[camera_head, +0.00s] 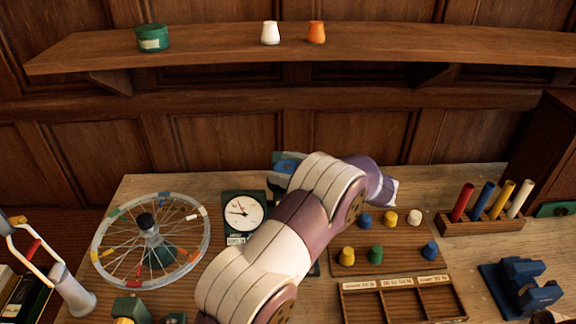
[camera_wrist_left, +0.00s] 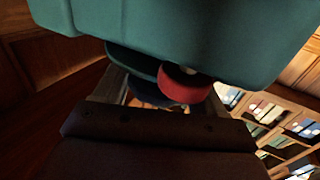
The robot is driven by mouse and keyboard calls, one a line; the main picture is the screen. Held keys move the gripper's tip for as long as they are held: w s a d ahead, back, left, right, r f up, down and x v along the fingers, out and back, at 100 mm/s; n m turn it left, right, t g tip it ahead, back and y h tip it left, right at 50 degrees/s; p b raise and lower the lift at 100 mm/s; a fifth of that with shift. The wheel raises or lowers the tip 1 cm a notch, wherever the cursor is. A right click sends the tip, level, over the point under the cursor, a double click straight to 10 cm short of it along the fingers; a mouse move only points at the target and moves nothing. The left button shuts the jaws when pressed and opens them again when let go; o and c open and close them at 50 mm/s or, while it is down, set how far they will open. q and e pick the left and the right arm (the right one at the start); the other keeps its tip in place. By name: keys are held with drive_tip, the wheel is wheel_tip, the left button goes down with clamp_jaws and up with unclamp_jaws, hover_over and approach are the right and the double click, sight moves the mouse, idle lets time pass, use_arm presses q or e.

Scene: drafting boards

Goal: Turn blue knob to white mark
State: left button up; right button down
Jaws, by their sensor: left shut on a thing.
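A teal box-like body (camera_wrist_left: 190,35) fills the top of the left wrist view. A red knob (camera_wrist_left: 186,84) sticks out from it, with a dark teal round part (camera_wrist_left: 130,64) to its left. Below that part is a dark blue knob (camera_wrist_left: 148,95), mostly in shadow. My left gripper (camera_wrist_left: 152,92) is shut on the dark blue knob, its pale fingers to either side. In the head view my left arm covers most of the teal device; a blue part (camera_head: 286,167) shows above the arm. No white mark can be made out. My right gripper is not in view.
A wheel on a stand (camera_head: 150,240) and a clock (camera_head: 244,212) stand left of my arm. A pegboard with coloured knobs (camera_head: 392,258), a divided tray (camera_head: 402,303), a rack of coloured tubes (camera_head: 488,222) and a blue stand (camera_head: 520,288) are to the right.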

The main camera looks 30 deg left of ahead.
use_arm(q)
drive_tip(key=shift+r+n+g+h+p, duration=0.15)
drive_tip(key=shift+n+g+h+p, duration=0.15)
drive_tip(key=shift+n+g+p, duration=0.6)
drive_tip(key=shift+r+n+g+h+p, duration=0.1)
drive_tip(key=shift+n+g+h+p, duration=0.2)
drive_tip(key=shift+n+g, duration=0.7)
drive_tip(key=shift+g, duration=0.5)
drive_tip(key=o, duration=1)
drive_tip(key=shift+f+m, duration=0.1)
drive_tip(key=shift+m, duration=0.2)
drive_tip(key=shift+c, duration=0.2)
drive_tip(key=shift+a, duration=0.1)
